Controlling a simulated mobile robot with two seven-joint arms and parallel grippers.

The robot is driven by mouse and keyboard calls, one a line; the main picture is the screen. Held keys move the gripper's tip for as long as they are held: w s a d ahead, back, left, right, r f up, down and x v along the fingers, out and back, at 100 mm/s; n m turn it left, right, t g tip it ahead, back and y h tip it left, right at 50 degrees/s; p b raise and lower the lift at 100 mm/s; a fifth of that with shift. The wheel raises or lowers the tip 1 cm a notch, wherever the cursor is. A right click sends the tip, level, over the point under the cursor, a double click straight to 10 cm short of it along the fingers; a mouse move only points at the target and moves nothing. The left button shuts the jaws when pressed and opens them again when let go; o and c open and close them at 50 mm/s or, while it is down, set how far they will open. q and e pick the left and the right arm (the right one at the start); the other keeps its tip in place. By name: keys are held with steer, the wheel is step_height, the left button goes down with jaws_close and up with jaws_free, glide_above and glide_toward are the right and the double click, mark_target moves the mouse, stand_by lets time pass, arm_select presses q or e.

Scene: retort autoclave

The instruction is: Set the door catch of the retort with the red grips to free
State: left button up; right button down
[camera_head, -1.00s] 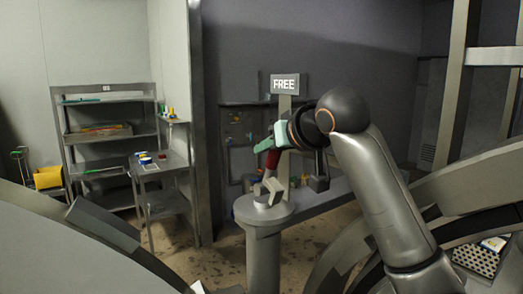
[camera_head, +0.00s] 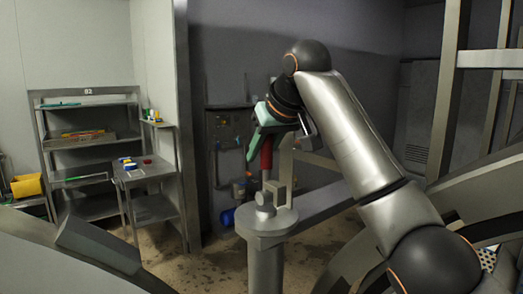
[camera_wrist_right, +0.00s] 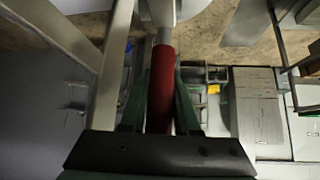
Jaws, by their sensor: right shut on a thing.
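The red grip (camera_head: 266,158) of the door catch stands nearly upright above the round top of a grey post (camera_head: 265,222). My right gripper (camera_head: 258,140), with green fingers, is shut on this grip near its upper part. In the right wrist view the red grip (camera_wrist_right: 161,85) lies between the two green fingers (camera_wrist_right: 160,100), and a bare metal rod continues from its far end. A pale bracket (camera_head: 279,192) stands on the post top. No FREE sign is readable now. My left gripper is not in view.
A grey beam (camera_head: 325,205) runs right from the post. Large curved grey shapes flank the foreground. A shelf rack (camera_head: 88,103) and a small side table (camera_head: 147,172) stand at the back left. Bare floor lies between them and the post.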

steer(key=c, duration=0.7)
jaws_free()
steer(key=shift+w, duration=0.1)
steer(key=shift+o, duration=0.2)
steer(key=b+v, duration=0.1)
steer(key=v, duration=1.1)
steer(key=shift+s+r+b, duration=0.2)
steer(key=shift+b, duration=0.15)
